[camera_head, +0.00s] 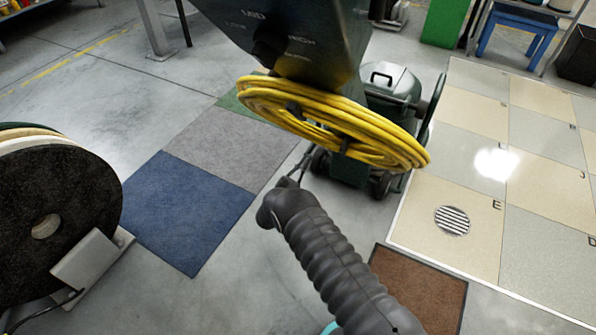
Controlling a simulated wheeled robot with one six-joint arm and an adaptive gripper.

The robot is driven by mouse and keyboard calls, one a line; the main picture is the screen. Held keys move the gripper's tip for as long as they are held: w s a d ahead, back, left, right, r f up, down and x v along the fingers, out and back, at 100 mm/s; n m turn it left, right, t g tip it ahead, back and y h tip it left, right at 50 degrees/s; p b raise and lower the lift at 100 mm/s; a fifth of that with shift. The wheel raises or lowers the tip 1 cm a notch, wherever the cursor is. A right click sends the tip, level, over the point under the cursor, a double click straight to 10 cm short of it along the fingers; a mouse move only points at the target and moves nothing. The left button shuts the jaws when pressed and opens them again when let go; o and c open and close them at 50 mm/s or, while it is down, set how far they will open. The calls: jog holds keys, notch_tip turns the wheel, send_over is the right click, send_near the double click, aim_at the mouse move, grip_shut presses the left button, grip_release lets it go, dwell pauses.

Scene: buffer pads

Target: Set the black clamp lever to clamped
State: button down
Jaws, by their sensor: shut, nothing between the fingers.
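I cannot make out the black clamp lever in the head view. A dark control housing (305,30) with the words LOW, MID and HIGH hangs into the top of the picture. It carries a dark round knob (269,47). My gripper (300,165), at the end of my grey ribbed arm, is small and dark in the middle of the picture. It appears just below the yellow cable coil, with its thin fingers shut and empty. Whether it touches anything is not clear.
A yellow cable coil (290,108) hangs under the housing. A dark green wheeled machine (350,168) stands behind it. Large round pads (75,215) stand at left. Blue (185,215), grey and brown mats (420,290) lie on the floor. A tiled panel (545,185) lies at right. Open floor lies upper left.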

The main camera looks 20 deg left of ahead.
aim_at(326, 132)
jog(key=w+d+r, duration=0.1)
jog(key=w+r, duration=0.3)
jog(key=r, duration=0.1)
jog(key=shift+w+d+r, duration=0.15)
jog(key=shift+w+d, duration=0.25)
jog(key=shift+a+r+p, duration=0.1)
jog(key=shift+p, duration=0.25)
